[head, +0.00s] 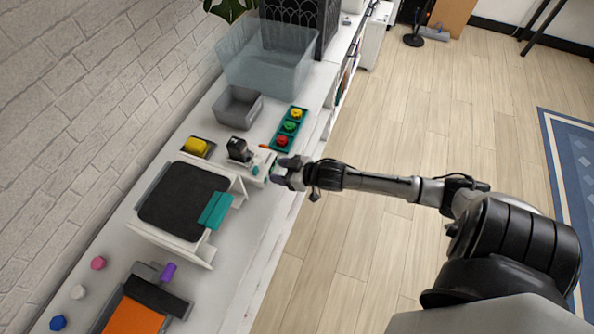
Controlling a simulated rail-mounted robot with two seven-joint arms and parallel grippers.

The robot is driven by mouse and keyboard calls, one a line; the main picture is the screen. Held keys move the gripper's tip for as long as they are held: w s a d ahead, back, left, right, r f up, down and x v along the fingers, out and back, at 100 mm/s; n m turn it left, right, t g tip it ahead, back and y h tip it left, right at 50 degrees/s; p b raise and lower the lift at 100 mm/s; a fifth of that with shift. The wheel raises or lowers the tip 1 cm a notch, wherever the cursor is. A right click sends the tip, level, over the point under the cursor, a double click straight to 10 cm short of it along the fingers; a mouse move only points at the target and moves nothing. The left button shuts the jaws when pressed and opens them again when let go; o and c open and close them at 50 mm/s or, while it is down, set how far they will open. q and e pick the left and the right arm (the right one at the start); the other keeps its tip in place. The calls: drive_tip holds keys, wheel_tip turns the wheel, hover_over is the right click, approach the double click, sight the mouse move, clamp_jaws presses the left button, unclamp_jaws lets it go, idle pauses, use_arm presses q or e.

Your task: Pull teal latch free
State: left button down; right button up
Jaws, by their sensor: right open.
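A white block (247,160) stands near the front edge of the white counter, with a black fixture on top. It carries small teal parts (256,170) on the side towards me. A larger teal piece (215,210) sits at the right edge of a white frame with a black pad (183,196). I cannot tell for certain which teal part is the latch. My right gripper (279,172) is open at the right end of the white block, close to the small teal parts. I cannot tell whether it touches them. My left gripper is out of view.
A green tray (276,143) with red, green and yellow knobs lies behind the block. A grey bin (237,108), a clear tub (265,60) and a yellow button (196,146) stand nearby. An orange panel (132,318) lies at the near end. Open floor is to the right.

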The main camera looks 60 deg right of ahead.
drive_tip(key=v, duration=0.6)
idle(0.6)
